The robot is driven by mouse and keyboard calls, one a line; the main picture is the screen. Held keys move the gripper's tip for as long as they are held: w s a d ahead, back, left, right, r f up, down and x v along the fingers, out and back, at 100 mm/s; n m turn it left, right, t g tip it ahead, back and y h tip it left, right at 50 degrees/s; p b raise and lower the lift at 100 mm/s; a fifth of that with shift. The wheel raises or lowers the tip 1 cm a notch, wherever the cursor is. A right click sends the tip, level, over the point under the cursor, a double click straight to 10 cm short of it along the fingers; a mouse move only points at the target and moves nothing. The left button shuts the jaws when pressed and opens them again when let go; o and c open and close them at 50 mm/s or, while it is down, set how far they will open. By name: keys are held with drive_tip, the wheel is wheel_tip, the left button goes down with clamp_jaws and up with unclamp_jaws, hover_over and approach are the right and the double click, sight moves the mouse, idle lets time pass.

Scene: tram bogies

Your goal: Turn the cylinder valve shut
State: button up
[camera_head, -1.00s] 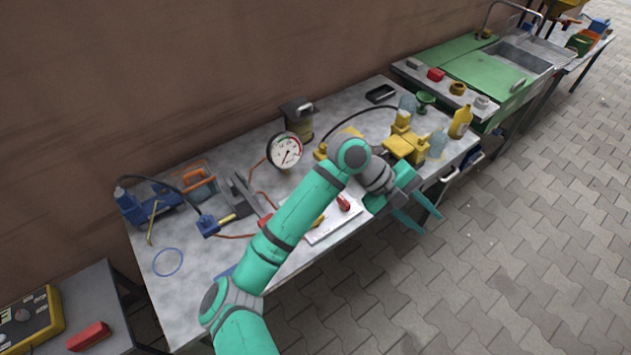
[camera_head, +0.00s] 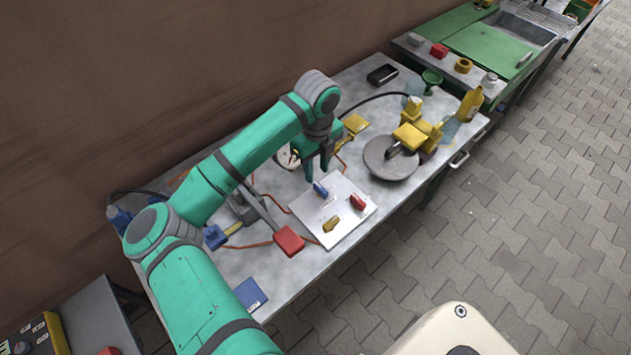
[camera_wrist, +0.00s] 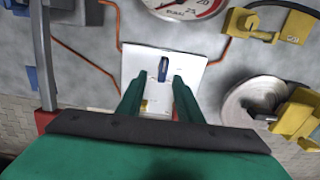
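A white plate (camera_head: 334,234) lies on the metal workbench and carries three small lever handles: a blue handle (camera_head: 321,190), a red handle (camera_head: 358,202) and a yellow handle (camera_head: 331,223). I cannot tell from any label which of them is the cylinder valve. My gripper (camera_head: 317,176) points down just above the plate's far edge, near the blue handle. In the wrist view, my gripper (camera_wrist: 158,80) has its two fingers apart with nothing held. The blue handle (camera_wrist: 163,68) shows upright between the fingertips there. The yellow handle is partly hidden by the fingers.
A round grey disc (camera_head: 390,158) beside yellow fittings (camera_head: 411,136) stands to the right. A pressure gauge (camera_wrist: 183,5) and copper-coloured pipes lie behind the plate. A blue pad (camera_head: 250,294) lies near the front edge.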

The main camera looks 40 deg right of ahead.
sight(319, 187)
drive_tip(key=f, duration=0.2)
drive_tip(key=s+f, duration=0.1)
drive_tip(key=f, duration=0.1)
drive_tip(key=d+f, duration=0.1)
drive_tip(key=f, duration=0.1)
drive_tip(key=shift+s+d+f, duration=0.1)
drive_tip(key=shift+s+f, duration=0.05)
drive_tip(key=shift+f, duration=0.2)
drive_tip(key=shift+w+a+f, duration=0.25)
drive_tip(key=shift+f, duration=0.2)
drive_tip(key=shift+w, duration=0.1)
clamp_jaws()
drive_tip(key=shift+a, duration=0.1)
